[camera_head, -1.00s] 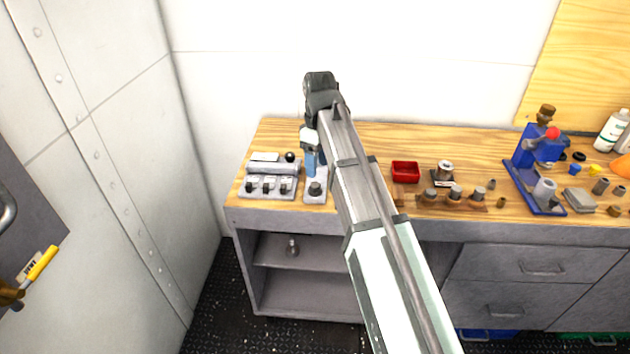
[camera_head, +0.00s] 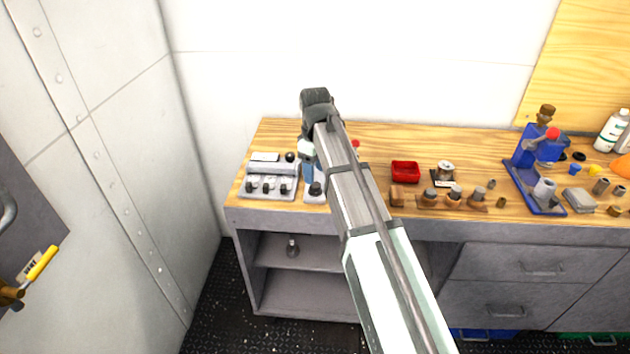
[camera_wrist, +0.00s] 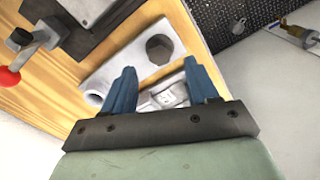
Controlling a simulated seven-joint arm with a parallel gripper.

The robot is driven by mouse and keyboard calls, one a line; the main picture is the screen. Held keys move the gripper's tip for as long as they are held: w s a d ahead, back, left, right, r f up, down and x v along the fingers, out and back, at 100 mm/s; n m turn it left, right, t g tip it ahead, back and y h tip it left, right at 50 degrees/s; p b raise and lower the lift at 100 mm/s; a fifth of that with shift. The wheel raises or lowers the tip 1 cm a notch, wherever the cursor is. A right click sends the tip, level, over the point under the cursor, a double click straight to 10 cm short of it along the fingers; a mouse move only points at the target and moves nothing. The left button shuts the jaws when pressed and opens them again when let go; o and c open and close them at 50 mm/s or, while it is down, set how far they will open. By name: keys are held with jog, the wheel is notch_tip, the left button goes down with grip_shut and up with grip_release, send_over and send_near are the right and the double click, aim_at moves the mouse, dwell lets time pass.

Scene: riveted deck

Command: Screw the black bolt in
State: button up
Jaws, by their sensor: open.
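The black bolt (camera_head: 316,189) sits upright in a grey block (camera_head: 312,198) on the workbench, left of my arm. In the wrist view its dark hexagonal head (camera_wrist: 159,48) shows on the light grey block (camera_wrist: 127,67), just beyond the fingers. A round opening shows at the block's left end. My gripper (camera_head: 308,170) is over or close to the block; its blue fingers (camera_wrist: 162,82) are apart with nothing gripped between them. I cannot tell their exact height above the block. My arm hides part of the bench to the right.
A grey panel with several black knobs (camera_head: 268,178) stands close on the left. A red-balled lever (camera_wrist: 10,76) shows in the wrist view. Right of my arm are a red tray (camera_head: 405,171), a wooden rack (camera_head: 452,198) and a blue press (camera_head: 533,163).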

aim_at(315, 185)
jog(key=shift+f, duration=2.25)
jog(key=shift+c, duration=0.3)
jog(key=c, duration=1)
